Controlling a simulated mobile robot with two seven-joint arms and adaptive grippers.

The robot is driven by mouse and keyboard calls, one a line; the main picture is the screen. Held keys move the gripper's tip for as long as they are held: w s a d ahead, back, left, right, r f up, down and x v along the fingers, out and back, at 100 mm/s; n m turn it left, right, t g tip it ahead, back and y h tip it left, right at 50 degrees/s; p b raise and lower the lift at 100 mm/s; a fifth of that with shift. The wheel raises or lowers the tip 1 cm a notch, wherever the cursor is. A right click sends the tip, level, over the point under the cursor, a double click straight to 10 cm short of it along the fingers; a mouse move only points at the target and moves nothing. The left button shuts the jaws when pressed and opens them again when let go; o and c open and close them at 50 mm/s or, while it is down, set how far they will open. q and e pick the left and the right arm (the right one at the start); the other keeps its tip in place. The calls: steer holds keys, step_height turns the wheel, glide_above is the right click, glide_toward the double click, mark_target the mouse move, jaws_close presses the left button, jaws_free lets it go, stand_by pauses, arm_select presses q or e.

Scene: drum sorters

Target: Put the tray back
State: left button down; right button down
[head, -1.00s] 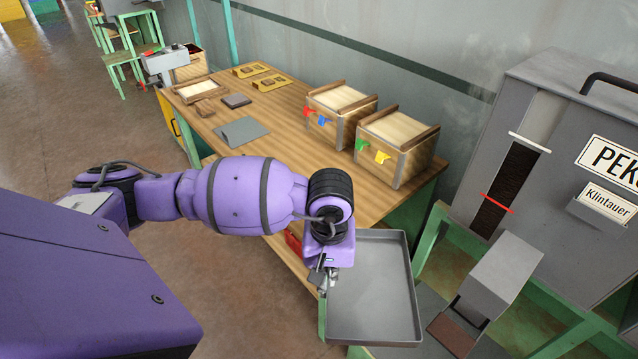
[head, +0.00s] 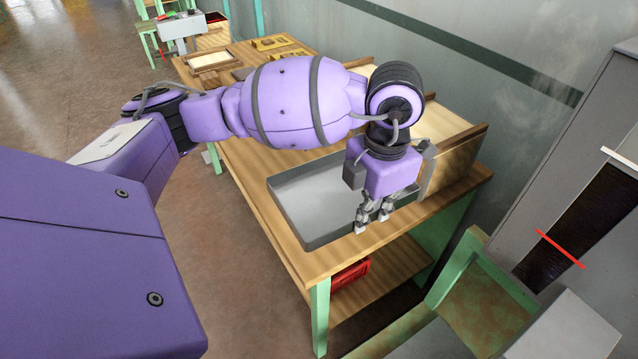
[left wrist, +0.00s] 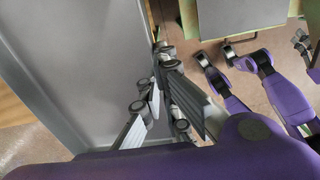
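The grey shallow tray (head: 309,204) is over the near end of the wooden table, in the head view. I cannot tell whether it rests on the tabletop or hangs just above it. My left gripper (head: 374,219) is at the tray's near rim, fingers pointing down, and appears shut on that wall. In the left wrist view the tray (left wrist: 92,55) fills the left, and the gripper's fingers (left wrist: 156,98) lie along its edge. My left forearm and wrist hide part of the tray's far side.
A wooden box (head: 455,150) stands right beside the tray, partly behind my wrist. A shallow wooden frame (head: 208,62) and yellow pieces (head: 275,43) lie at the table's far end. A red container (head: 350,274) is on the lower shelf. A grey machine (head: 590,200) stands at right.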

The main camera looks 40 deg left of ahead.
mark_target(351, 193)
arm_select(q)
steer(key=shift+w+a+n, duration=0.25)
steer(key=shift+w+n, duration=0.05)
steer(key=w+a+f, duration=0.1)
steer(key=a, duration=0.1)
steer(key=w+a+f, duration=0.1)
steer(key=a, duration=0.1)
steer(key=w+a+f, duration=0.1)
steer(key=w+a, duration=0.1)
steer(key=shift+a+p, duration=0.15)
steer(key=shift+p, duration=0.15)
steer(key=w+a+f, duration=0.2)
steer(key=f, duration=0.1)
steer(key=a+f, duration=0.1)
steer(key=f, duration=0.1)
steer(key=shift+w+a+f, duration=0.1)
steer(key=shift+w+a, duration=0.25)
steer(key=shift+w, duration=0.05)
steer(key=shift+w+a+f, duration=0.15)
steer(key=shift+a+f, duration=0.1)
steer(key=shift+f, duration=0.1)
steer(key=shift+w+a+f, duration=0.1)
steer(key=shift+a+f, duration=0.05)
steer(key=shift+f, duration=0.8)
steer(key=shift+w+a+f, duration=0.1)
steer(key=shift+f, duration=0.8)
steer(key=shift+f, duration=0.1)
steer(key=shift+f, duration=0.15)
steer(key=c, duration=2)
jaws_free()
